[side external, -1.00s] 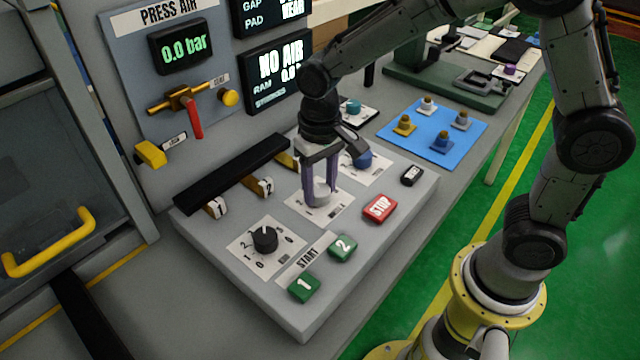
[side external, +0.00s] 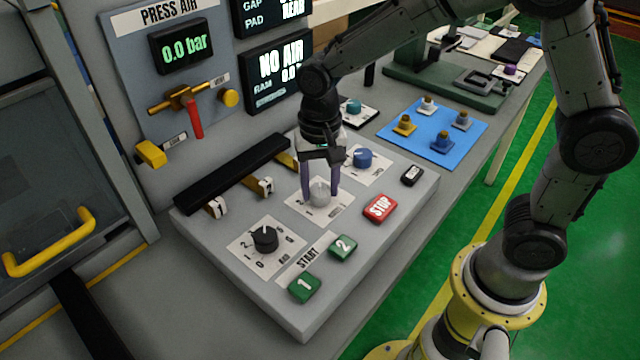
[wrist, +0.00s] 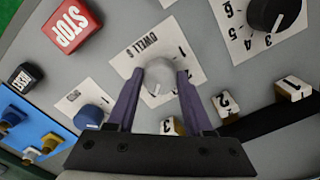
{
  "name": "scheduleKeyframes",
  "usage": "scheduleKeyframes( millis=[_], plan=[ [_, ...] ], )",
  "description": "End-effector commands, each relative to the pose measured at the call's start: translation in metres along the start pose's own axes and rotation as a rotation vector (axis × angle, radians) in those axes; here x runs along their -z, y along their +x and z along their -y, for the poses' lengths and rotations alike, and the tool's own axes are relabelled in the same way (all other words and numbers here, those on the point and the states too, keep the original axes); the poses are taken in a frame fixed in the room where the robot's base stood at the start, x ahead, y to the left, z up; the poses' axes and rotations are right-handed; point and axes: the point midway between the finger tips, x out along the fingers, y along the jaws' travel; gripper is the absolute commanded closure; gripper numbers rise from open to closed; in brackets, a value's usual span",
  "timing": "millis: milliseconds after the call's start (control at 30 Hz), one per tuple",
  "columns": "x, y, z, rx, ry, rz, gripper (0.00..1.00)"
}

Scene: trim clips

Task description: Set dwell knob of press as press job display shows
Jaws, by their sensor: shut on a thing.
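The dwell knob (side external: 319,191) is a light grey round knob on a white plate marked "DWELL S" (wrist: 128,62), on the sloped grey control panel (side external: 300,320). My gripper (side external: 320,193) points down at it, its two purple fingers on opposite sides of the knob. In the wrist view the fingers (wrist: 157,85) are shut on the knob (wrist: 160,78), whose white pointer line faces the gripper side. Most of the plate's numbers are too small or covered. A dark display (side external: 280,73) reads "NO AIR", with a RAM line partly hidden by my arm; no dwell value is readable.
A black knob (side external: 265,238) sits left of the dwell knob and a blue knob (side external: 362,157) behind it. The red STOP button (side external: 380,207) and green START buttons (side external: 342,247) are close by. A black bar (side external: 232,172) runs along the panel's back.

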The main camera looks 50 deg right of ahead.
Motion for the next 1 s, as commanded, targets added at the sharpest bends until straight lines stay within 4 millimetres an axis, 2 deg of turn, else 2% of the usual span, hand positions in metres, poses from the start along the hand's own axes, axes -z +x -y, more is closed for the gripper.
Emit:
scheduleKeyframes(
  millis=[267, 300, 433, 467, 800, 867, 1000],
  plan=[
    [0.001, -0.003, 0.001, 0.005, -0.001, -0.005, 1.0],
    [0.001, -0.003, 0.001, 0.005, -0.001, -0.005, 0.45],
    [0.001, -0.002, 0.001, 0.004, -0.001, -0.004, 0.22],
    [0.001, -0.002, 0.001, 0.003, -0.001, -0.004, 0.19],
    [0.001, -0.004, 0.001, 0.002, -0.001, -0.002, 0.19],
    [0.001, -0.008, 0.001, 0.002, -0.001, -0.002, 0.19],
    [0.001, -0.03, 0.001, 0.006, -0.001, -0.005, 0.19]
  ],
)
